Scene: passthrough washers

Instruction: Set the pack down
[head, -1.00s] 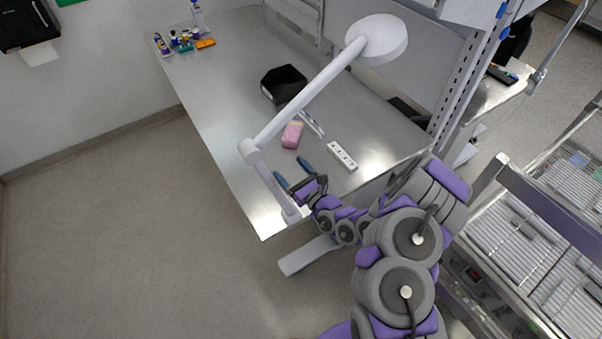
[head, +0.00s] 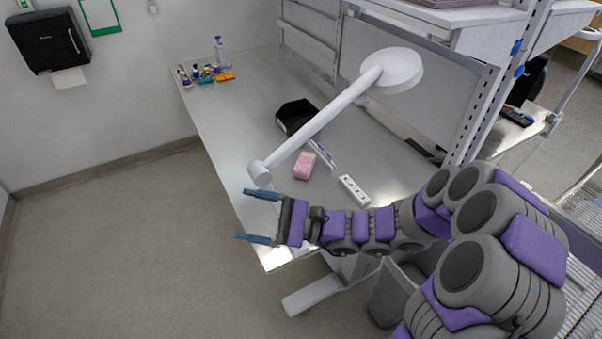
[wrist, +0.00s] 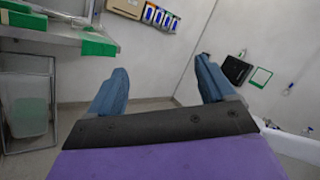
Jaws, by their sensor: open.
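A pink pack (head: 304,165) lies on the steel table (head: 225,148), near its middle. My gripper (head: 253,215) is open and empty, with its blue fingers spread apart. It is left of and nearer than the pack, out past the table's left edge in the head view, and apart from the pack. In the wrist view my gripper (wrist: 160,82) also shows its two blue fingers wide apart with nothing between them. The pack does not show in the wrist view.
A white lamp (head: 391,70) arches over the table, its arm close to the pack. A black bin (head: 297,116), a white power strip (head: 354,190) and small bottles (head: 203,73) stand on the table. A paper dispenser (head: 47,40) hangs on the wall. Floor at left is clear.

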